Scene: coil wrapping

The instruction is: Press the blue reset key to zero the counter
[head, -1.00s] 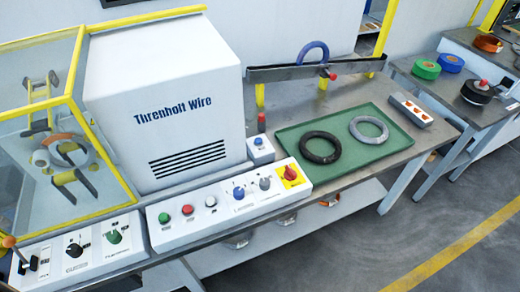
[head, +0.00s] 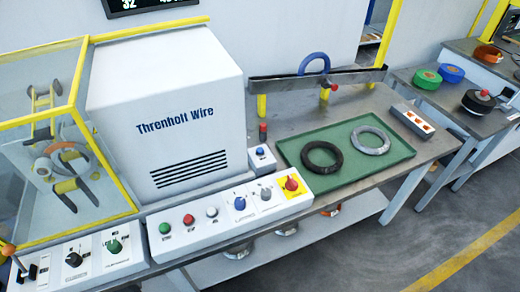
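A small white box (head: 265,165) with a blue button (head: 261,152) on top stands at the right foot of the white machine housing, just behind the long control panel. I cannot read its label. A dark display (head: 150,5) with light digits is cut off by the top edge; "32" shows at its left, and the rest is cropped. Neither of my grippers is in the head view, and nothing touches the blue button.
The control panel (head: 228,225) carries green, red and white buttons, a blue selector (head: 239,203) and a red knob on yellow. A green tray (head: 345,173) holds a black coil and a grey coil. A glazed guard (head: 40,120) stands left.

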